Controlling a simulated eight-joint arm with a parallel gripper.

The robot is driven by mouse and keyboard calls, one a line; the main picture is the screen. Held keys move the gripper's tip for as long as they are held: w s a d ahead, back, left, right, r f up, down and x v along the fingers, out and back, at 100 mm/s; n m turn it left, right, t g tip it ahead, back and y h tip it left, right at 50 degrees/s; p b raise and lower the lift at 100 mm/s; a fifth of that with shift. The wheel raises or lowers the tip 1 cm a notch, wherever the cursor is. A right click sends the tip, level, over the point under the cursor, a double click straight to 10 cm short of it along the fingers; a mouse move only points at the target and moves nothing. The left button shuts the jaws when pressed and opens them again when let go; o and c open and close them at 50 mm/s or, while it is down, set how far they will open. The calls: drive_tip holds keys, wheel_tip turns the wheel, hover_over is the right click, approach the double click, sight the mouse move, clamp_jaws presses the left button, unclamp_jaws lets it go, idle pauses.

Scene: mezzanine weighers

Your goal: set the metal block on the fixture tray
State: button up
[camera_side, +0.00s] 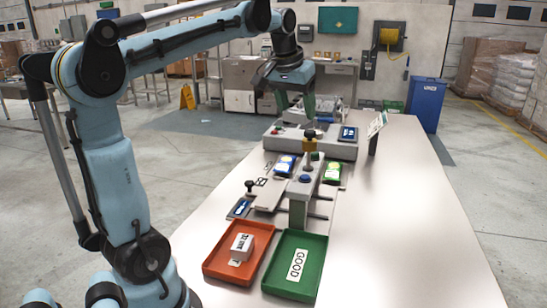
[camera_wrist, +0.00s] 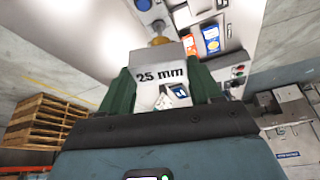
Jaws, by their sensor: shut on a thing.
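My gripper (camera_side: 296,108) is above the grey machine at the far part of the table. In the wrist view my gripper (camera_wrist: 162,88) has green fingers shut on the sides of the metal block (camera_wrist: 160,58), a pale block marked "25 mm". The block is hard to make out in the side view. A small white and blue patch shows between the fingers at the block's near end.
A post with a blue button (camera_side: 305,178) stands mid-table. A small upright sign (camera_side: 377,124) is at right. The table's right side (camera_side: 420,220) is clear.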

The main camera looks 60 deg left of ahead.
drive_tip(key=s+a+n+y, duration=0.1)
drive_tip(key=a+n, duration=0.2)
drive_tip(key=a, duration=0.8)
drive_tip(key=shift+g, duration=0.4)
drive_tip(key=shift+s+f, duration=0.15)
drive_tip(key=shift+f, duration=12.2)
drive_tip(key=shift+f, duration=0.55)
drive_tip(key=o, duration=1.3)
